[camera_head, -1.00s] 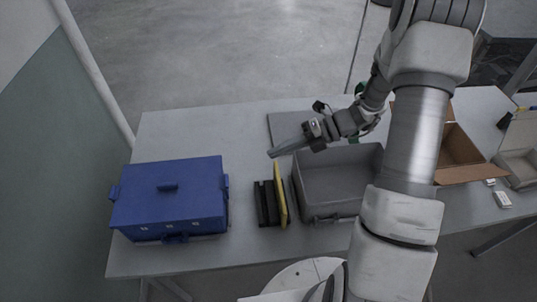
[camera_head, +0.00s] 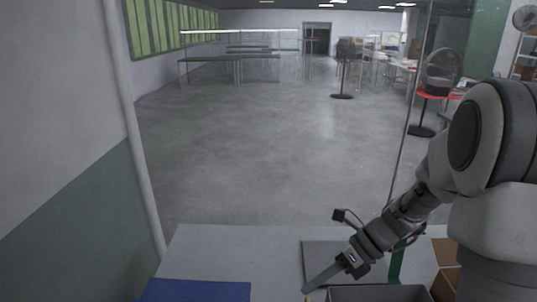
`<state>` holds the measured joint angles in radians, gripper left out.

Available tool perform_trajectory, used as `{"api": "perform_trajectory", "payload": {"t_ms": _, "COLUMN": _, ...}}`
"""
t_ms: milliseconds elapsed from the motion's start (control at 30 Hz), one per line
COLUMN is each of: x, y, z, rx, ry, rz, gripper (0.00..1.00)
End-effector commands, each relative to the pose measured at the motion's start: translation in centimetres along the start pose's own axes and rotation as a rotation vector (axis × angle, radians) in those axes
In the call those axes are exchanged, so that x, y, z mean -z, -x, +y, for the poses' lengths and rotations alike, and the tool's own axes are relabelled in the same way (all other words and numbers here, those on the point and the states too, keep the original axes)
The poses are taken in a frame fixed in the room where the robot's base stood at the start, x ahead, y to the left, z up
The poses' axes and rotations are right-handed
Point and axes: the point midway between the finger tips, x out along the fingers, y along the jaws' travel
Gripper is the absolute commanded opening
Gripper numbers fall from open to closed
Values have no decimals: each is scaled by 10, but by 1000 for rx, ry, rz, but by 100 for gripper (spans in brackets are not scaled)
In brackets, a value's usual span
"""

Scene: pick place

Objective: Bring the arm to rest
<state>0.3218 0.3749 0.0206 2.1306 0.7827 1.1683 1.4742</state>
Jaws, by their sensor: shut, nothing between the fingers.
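My arm comes in from the right side of the view and reaches down and left over the table (camera_head: 220,255). My gripper (camera_head: 306,289) is shut and empty, its thin fingers pointing down-left near the bottom edge of the view. It is above the table, close to the left end of a grey bin (camera_head: 390,293). I cannot tell the exact gap between the fingertips and the things below. Only the bin's far part shows.
A blue box (camera_head: 196,291) shows at the bottom left, mostly cut off. A flat grey panel (camera_head: 320,254) lies behind the bin. A cardboard box (camera_head: 446,268) stands at the right, partly hidden by my arm. Open floor lies beyond the table; a wall and pole (camera_head: 137,150) rise at left.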

Motion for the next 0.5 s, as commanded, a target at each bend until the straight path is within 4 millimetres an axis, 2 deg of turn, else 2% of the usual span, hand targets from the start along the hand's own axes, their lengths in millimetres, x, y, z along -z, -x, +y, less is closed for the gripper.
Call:
{"api": "perform_trajectory", "payload": {"t_ms": 100, "x": -1, "y": 15, "z": 27, "rx": 73, "ry": 290, "rz": 94, "gripper": 0}}
{"api": "perform_trajectory", "payload": {"t_ms": 500, "x": 15, "y": 62, "z": 95, "rx": 229, "ry": 1227, "rz": 481, "gripper": 0}}
